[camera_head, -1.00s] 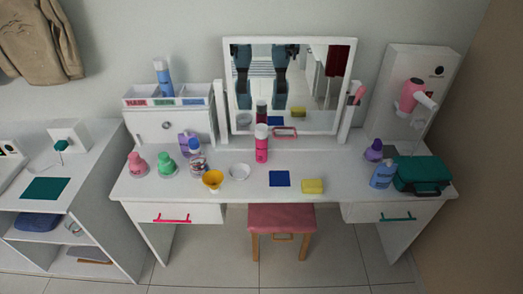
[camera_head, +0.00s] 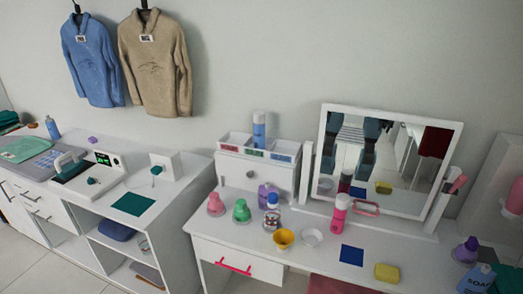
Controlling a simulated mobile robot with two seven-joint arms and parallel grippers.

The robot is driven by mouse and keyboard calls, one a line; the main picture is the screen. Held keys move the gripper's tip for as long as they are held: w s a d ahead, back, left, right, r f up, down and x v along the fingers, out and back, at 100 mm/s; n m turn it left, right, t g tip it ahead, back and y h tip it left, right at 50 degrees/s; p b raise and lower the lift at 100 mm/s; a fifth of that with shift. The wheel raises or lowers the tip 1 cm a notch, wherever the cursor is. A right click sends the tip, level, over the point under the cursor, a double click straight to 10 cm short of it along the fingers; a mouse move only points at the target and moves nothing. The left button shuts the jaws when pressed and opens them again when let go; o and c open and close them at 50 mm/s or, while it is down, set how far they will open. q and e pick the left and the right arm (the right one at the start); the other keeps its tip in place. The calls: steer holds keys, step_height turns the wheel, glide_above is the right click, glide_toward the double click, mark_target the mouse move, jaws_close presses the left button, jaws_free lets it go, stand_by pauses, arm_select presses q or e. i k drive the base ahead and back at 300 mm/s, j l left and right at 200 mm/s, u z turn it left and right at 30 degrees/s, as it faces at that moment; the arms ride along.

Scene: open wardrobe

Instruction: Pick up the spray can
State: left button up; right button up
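A blue can (camera_head: 259,132) stands upright in the small sectioned organizer (camera_head: 232,140) on top of the drawer box. Another blue bottle or can (camera_head: 52,128) stands on the far left counter. I cannot tell from the picture which of these is the spray can. Neither of my grippers shows in the head view.
The mirror (camera_head: 330,135) stands behind the pink can. Pink and green bottles stand left. An iron (camera_head: 70,162) sits on the left counter.

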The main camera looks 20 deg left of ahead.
mark_target(339, 217)
steer(key=i+j+z, duration=0.15)
steer(key=i+j, duration=0.8)
steer(key=j, duration=0.15)
steer(key=j+z, duration=0.1)
steer(key=z, duration=1.4)
steer(key=i+j, duration=0.05)
steer(key=j, duration=0.05)
